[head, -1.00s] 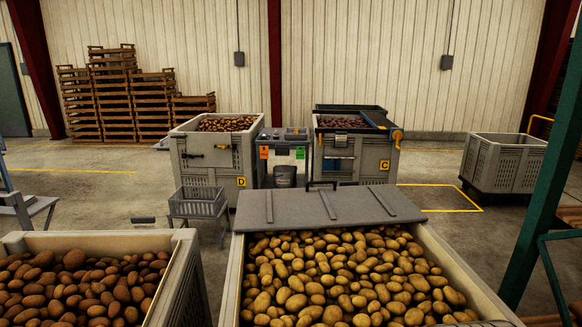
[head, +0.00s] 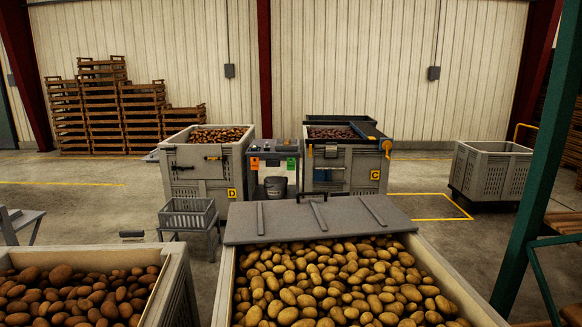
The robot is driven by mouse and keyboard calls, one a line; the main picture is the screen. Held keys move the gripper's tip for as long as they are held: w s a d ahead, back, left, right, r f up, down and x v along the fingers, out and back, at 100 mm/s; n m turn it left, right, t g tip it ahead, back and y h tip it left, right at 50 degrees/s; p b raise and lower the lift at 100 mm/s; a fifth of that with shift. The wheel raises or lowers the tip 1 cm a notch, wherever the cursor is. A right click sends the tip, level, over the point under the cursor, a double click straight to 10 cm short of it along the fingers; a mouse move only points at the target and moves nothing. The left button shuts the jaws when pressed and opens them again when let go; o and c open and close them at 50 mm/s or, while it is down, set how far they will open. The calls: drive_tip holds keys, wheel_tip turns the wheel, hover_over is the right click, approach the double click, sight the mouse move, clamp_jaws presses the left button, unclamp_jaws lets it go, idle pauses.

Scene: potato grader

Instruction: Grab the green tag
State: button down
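The green tag (head: 291,164) is a small upright rectangle on the front of a grey stand (head: 273,151) between two large bins at the back. An orange tag (head: 254,163) hangs to its left on the same stand. A dark grey bucket (head: 275,187) is below, between the tags. My gripper is not in view, so I cannot see whether it is open or shut.
Bin D (head: 207,172) stands left of the stand and bin C (head: 343,174) right of it. A potato bin with a grey lid (head: 318,219) fills the near centre, another bin (head: 178,285) the near left. A grey basket (head: 187,213) stands between. Floor is open towards the right.

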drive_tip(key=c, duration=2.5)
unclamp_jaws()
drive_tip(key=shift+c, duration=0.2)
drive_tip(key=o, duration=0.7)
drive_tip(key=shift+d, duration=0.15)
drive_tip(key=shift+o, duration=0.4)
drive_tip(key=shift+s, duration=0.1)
